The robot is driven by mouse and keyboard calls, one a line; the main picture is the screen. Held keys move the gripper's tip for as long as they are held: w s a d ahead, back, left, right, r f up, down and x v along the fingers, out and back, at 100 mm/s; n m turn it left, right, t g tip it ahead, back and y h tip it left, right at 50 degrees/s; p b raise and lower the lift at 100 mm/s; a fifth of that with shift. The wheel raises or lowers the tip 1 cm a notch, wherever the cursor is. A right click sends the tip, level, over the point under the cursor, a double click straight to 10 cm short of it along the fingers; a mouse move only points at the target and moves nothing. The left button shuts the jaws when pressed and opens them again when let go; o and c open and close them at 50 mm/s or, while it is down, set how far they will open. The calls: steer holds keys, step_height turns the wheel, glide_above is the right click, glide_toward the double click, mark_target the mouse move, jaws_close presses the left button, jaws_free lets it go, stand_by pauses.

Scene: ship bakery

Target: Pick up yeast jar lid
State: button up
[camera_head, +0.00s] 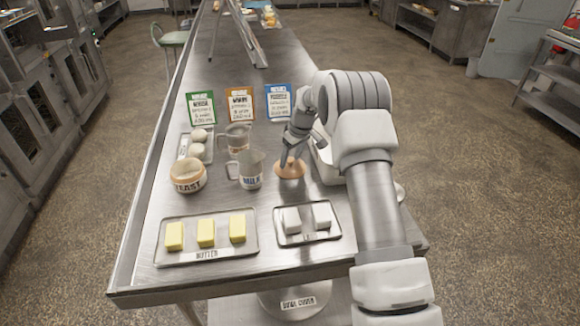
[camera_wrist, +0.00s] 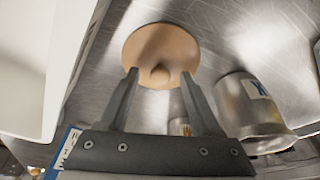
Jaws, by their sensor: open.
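The yeast jar lid is a round, tan disc with a small knob (camera_head: 291,169). It lies on the steel table to the right of the milk jug. In the wrist view the lid (camera_wrist: 160,50) sits just past my fingertips, with its knob between them in the picture. My gripper (camera_head: 290,155) is open and points down at the lid; in the wrist view its two fingers (camera_wrist: 160,80) stand apart with nothing held. I cannot tell whether the fingertips touch the lid. The yeast jar (camera_head: 188,177) stands at the left, labelled YEAST.
The milk jug (camera_head: 250,170) stands close left of the lid, with another metal jug (camera_head: 237,137) behind it. A butter tray (camera_head: 206,250) and a tray with white blocks (camera_head: 308,238) lie in front. Several recipe cards stand behind. A white object (camera_wrist: 35,70) is close beside my gripper.

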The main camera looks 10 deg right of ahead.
jaws_close()
steer(key=shift+r, duration=0.1)
stand_by(0.3)
